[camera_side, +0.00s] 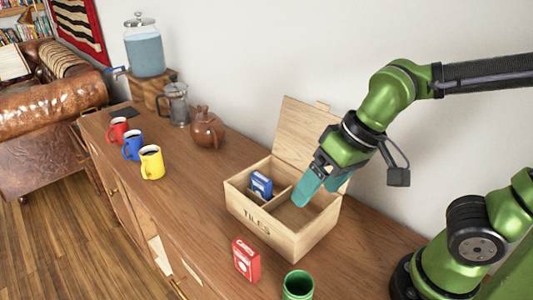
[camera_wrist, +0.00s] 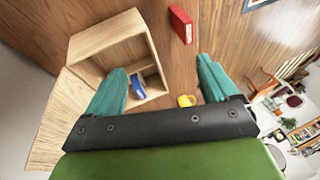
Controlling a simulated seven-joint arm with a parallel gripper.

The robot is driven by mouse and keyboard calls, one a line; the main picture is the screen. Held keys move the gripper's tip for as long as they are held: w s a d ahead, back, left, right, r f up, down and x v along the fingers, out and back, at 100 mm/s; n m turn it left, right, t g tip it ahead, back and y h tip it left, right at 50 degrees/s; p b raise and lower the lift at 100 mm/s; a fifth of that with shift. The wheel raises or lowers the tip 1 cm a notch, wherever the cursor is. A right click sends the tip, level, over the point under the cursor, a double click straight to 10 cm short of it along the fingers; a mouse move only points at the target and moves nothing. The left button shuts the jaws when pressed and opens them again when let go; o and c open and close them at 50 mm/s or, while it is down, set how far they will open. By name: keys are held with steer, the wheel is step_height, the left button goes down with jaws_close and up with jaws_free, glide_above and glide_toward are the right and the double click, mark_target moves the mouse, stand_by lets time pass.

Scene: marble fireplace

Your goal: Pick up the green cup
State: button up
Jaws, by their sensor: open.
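The green cup (camera_side: 298,285) stands on the wooden cabinet top at the bottom edge of the side view, partly cut off by the frame. I do not see it in the wrist view. My gripper (camera_side: 322,190) is open and empty, above the right part of the open wooden box, up and to the right of the cup in the side view. In the wrist view its two teal fingers (camera_wrist: 162,85) are spread wide with nothing between them in their grasp.
The wooden box (camera_side: 283,238) has its lid raised and holds a blue card pack (camera_side: 261,184). A red pack (camera_side: 245,260) stands between box and front edge. Red (camera_side: 119,131), blue (camera_side: 132,146) and yellow (camera_side: 151,163) mugs, a brown teapot (camera_side: 207,128) and a press (camera_side: 176,104) stand farther left.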

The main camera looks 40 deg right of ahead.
steer(key=s+a+f+g+h, duration=0.2)
steer(key=s+a+f+g, duration=0.1)
steer(key=a, duration=0.5)
steer(key=m+h, duration=0.1)
steer(key=m, duration=0.3)
glide_toward(298, 288)
steer(key=shift+g, duration=0.4)
steer(key=f, duration=0.2)
steer(key=a+f, duration=0.1)
steer(key=f, duration=0.1)
steer(key=a+f, duration=0.1)
steer(key=f, duration=0.1)
steer(key=shift+s, duration=0.3)
steer(key=shift+n, duration=0.3)
steer(key=c, duration=1.1)
steer(key=shift+r, duration=0.1)
